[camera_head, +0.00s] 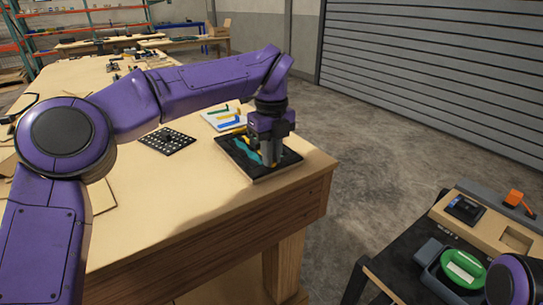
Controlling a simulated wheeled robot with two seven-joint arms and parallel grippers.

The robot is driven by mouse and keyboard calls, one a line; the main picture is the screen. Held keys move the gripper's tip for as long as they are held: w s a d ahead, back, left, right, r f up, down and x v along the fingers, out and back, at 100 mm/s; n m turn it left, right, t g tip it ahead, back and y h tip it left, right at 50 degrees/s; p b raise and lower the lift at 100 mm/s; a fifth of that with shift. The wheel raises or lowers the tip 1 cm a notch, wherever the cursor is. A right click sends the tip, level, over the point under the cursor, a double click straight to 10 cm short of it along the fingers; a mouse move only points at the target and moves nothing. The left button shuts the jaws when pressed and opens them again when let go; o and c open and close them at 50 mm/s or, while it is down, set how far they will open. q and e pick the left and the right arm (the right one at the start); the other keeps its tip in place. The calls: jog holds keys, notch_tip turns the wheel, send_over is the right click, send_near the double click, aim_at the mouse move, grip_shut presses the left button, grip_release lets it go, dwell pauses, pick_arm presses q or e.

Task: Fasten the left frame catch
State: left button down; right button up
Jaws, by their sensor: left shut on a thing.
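A black frame or tray (233,159) lies flat near the right corner of the wooden table, with teal and yellow pieces in it. My left gripper (271,160) points straight down over the right half of this frame, its fingers low at the surface. It is shut on a small part, probably a frame catch; the fingers hide it, so I cannot tell which catch or whether it is fastened. My right gripper is out of view; only a purple piece of my right arm shows at the lower right corner.
A white board with coloured strips (225,118) lies behind the frame. A black perforated plate (168,141) lies to its left. A console with a green round part (462,267) and an orange switch (515,197) stands at the lower right. Open floor separates it from the table (225,215).

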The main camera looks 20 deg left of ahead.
pick_arm(q)
jog(key=shift+f, duration=0.1)
dwell(0.3)
jog(key=c, duration=1.1)
grip_release()
jog(key=shift+c, duration=0.2)
notch_tip(320, 180, up, 10)
jog(key=p, duration=0.2)
jog(key=shift+r+p, duration=0.25)
jog(key=shift+p, duration=0.05)
jog(key=shift+w, duration=0.1)
